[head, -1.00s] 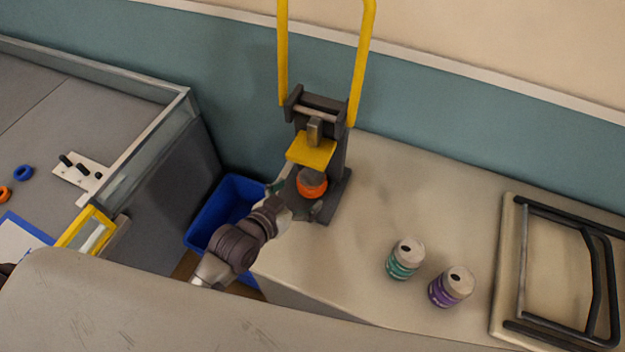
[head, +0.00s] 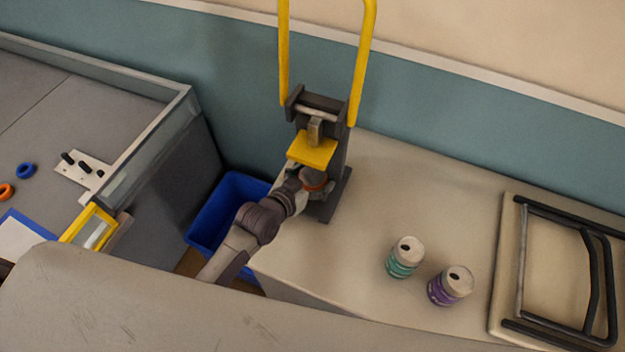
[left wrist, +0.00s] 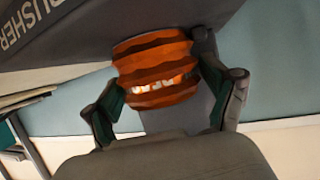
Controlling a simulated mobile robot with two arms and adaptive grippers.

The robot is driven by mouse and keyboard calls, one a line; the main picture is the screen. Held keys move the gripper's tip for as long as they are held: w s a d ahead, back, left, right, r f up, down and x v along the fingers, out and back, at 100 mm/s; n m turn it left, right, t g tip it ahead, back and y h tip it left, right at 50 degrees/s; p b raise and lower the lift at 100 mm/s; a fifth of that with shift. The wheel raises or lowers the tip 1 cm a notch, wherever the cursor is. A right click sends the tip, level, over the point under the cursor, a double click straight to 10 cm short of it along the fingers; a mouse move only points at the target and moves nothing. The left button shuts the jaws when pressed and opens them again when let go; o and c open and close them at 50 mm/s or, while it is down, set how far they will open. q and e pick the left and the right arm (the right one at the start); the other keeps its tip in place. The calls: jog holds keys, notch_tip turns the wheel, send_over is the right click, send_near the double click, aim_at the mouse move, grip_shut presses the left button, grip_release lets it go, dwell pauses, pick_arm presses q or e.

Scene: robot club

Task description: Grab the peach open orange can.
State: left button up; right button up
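The orange can (head: 318,187) stands on the base of the can crusher (head: 340,180), below its yellow plate. In the head view my left gripper (head: 306,182) is at the can and hides part of its side. In the left wrist view the can (left wrist: 158,72) is between the two green-padded fingers of my left gripper (left wrist: 165,98). The fingers are spread, one on each side of it. A gap shows at the right finger; contact at the left finger is unclear. My right gripper is not in view.
A teal can (head: 404,258) and a purple can (head: 450,287) stand on the counter (head: 350,260). A black metal frame (head: 560,270) is at the right. A blue bin (head: 228,205) sits between counter and grey table. Yellow handles (head: 362,60) rise above the crusher.

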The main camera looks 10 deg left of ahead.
pick_arm(q)
jog(key=c, duration=0.6)
jog(key=shift+o, duration=0.2)
jog(key=shift+r, duration=0.1)
